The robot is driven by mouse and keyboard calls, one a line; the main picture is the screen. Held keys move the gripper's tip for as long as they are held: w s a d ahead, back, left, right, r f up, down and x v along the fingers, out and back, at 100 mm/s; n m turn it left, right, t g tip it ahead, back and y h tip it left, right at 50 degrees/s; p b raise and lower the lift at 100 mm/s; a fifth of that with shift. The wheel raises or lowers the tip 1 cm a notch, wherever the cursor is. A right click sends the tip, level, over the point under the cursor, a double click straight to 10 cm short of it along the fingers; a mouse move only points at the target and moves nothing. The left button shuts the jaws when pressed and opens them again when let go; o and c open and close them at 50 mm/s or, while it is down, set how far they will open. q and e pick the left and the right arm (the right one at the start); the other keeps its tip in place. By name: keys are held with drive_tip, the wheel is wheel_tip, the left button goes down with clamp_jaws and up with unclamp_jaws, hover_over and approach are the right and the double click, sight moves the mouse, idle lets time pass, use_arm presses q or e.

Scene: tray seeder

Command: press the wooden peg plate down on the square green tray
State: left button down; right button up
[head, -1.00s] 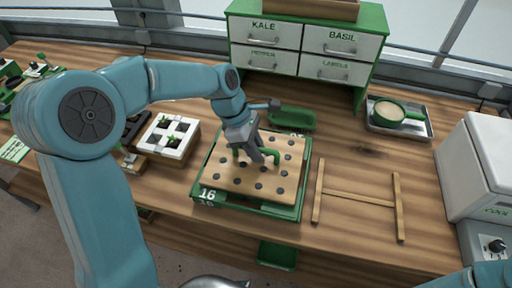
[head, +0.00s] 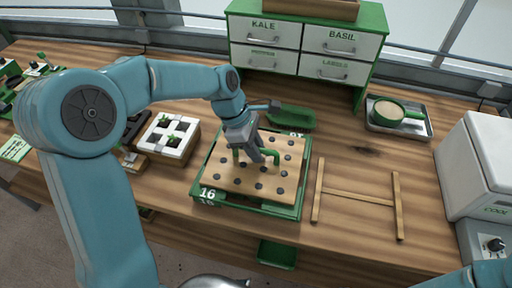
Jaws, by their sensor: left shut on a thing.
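I cannot tell how closely plate and tray touch. My left gripper (head: 256,155) is over the plate's middle, shut on the green handle. The gripper hides part of the handle and plate. Of my right arm only a bit shows at the bottom right; its gripper is out of view.
A white seedling block (head: 167,137) stands left of the tray. A wooden H-shaped frame (head: 357,196) lies to the right. A green scoop (head: 290,118) is behind, below the drawer cabinet (head: 302,47).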

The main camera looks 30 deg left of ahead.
use_arm(q)
drive_tip(key=shift+s+f, duration=0.1)
drive_tip(key=shift+f, duration=0.25)
idle(0.7)
drive_tip(key=shift+r+p, duration=0.65)
drive_tip(key=shift+r, duration=0.15)
drive_tip(key=shift+r+p, duration=3.4)
drive_tip(key=shift+r, duration=0.45)
drive_tip(key=shift+f, duration=0.1)
